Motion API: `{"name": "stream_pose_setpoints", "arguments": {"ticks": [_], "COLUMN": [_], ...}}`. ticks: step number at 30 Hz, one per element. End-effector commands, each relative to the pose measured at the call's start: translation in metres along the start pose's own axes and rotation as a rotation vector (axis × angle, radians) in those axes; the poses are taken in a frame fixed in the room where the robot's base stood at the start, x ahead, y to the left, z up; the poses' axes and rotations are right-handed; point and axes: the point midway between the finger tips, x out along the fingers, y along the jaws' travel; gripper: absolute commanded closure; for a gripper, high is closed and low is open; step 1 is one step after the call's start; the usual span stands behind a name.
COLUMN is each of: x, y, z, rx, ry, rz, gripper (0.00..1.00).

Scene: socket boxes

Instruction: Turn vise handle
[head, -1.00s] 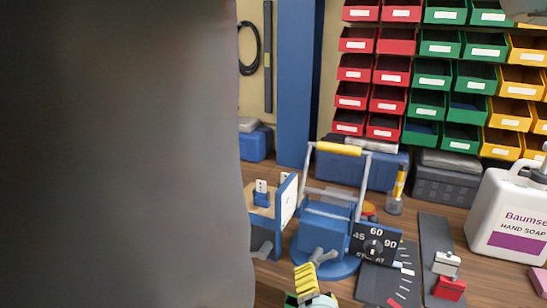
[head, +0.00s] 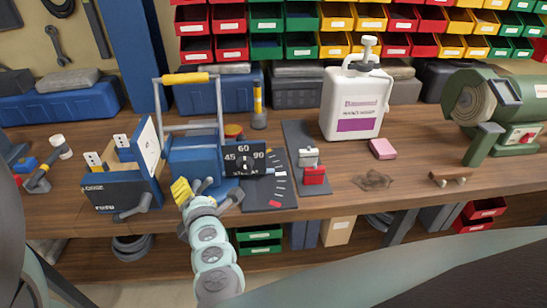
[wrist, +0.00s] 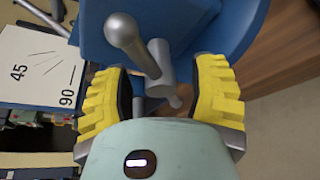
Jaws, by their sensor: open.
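A blue device that looks like the vise (head: 195,158) stands on the wooden workbench at centre left in the head view. A grey metal handle (wrist: 125,38) with a rounded end projects from its front in the wrist view. It also shows in the head view (head: 208,186), small and partly hidden. My gripper (wrist: 163,70) has yellow ribbed fingers. They are apart on either side of the handle's grey hub, with a gap visible on both sides. In the head view my gripper (head: 182,190) is just in front of the vise. Contact with the handle cannot be told.
A dark angle-marked block (head: 120,192) stands left of the vise, and a 45-60-90 dial (head: 245,163) right of it.

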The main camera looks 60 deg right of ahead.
Motion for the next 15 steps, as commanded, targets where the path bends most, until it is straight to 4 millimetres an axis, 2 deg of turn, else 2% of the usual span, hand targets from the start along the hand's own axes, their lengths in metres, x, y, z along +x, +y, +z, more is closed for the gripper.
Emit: {"name": "stream_pose_setpoints", "arguments": {"ticks": [3,4,15], "x": [-0.0004,-0.0005,-0.0007], "y": [-0.0005,-0.0005,-0.0007], "z": [0.0005,0.0005,0.0008], "rx": [0.0,0.001,0.001], "ry": [-0.001,-0.001,-0.002], "rz": [-0.001,-0.001,-0.001], "gripper": [0.42,0.38,0.77]}}
